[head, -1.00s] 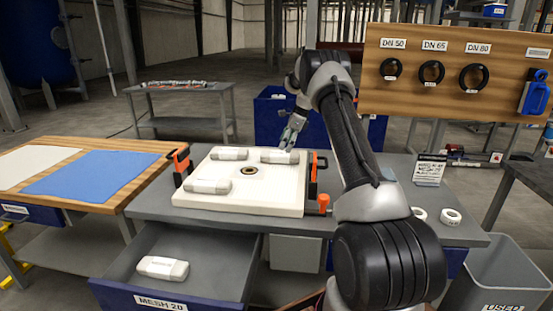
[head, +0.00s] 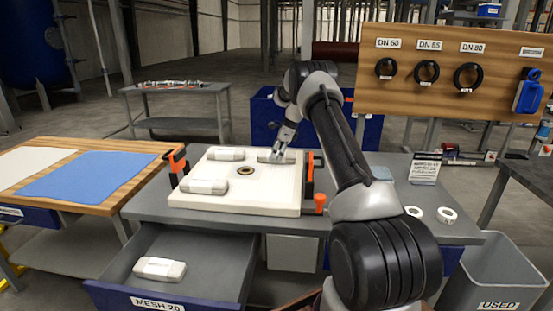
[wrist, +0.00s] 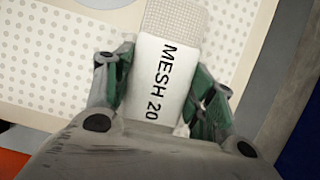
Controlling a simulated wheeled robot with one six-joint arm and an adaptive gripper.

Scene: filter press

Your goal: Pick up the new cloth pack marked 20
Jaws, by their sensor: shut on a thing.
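My gripper (wrist: 168,98) is shut on a white cloth pack marked MESH 20 (wrist: 158,82), with a finger on each long side. In the head view this pack (head: 268,158) is at the far right of the white perforated plate (head: 246,205), partly hidden by my gripper (head: 280,149). I cannot tell whether it touches the plate. Two similar packs lie on the plate, one at the far left (head: 226,154) and one at the near left (head: 205,186); their marks are unreadable. Another pale pack (head: 159,269) lies in the open drawer labelled MESH 20 (head: 208,262).
Orange-handled clamps stand at the plate's left (head: 177,163) and right (head: 309,180) sides. A grey bin marked USED (head: 490,280) is at right. A board with black rings (head: 450,60) stands behind. A bench with a blue sheet (head: 85,178) is at left.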

